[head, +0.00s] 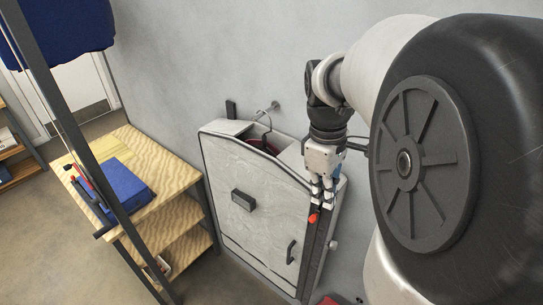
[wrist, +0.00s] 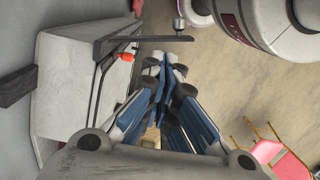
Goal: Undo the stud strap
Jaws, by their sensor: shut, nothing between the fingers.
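A pale grey garment case (head: 262,208) with dark edging stands against the wall, and its side shows in the wrist view (wrist: 72,85). An orange-red tab (head: 313,217) hangs at its right front edge, also seen in the wrist view (wrist: 126,57). A dark strap-like band (wrist: 140,40) runs out from the case past my fingertips, near a small silver knob (wrist: 180,23). I cannot tell whether its stud is fastened. My gripper (head: 322,194) points down at the case's upper right edge, just above the tab. Its fingers (wrist: 166,65) are together and empty.
A hanger hook (head: 268,120) rises from the case top. A pink-seated chair (wrist: 290,165) stands on open floor in the wrist view.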

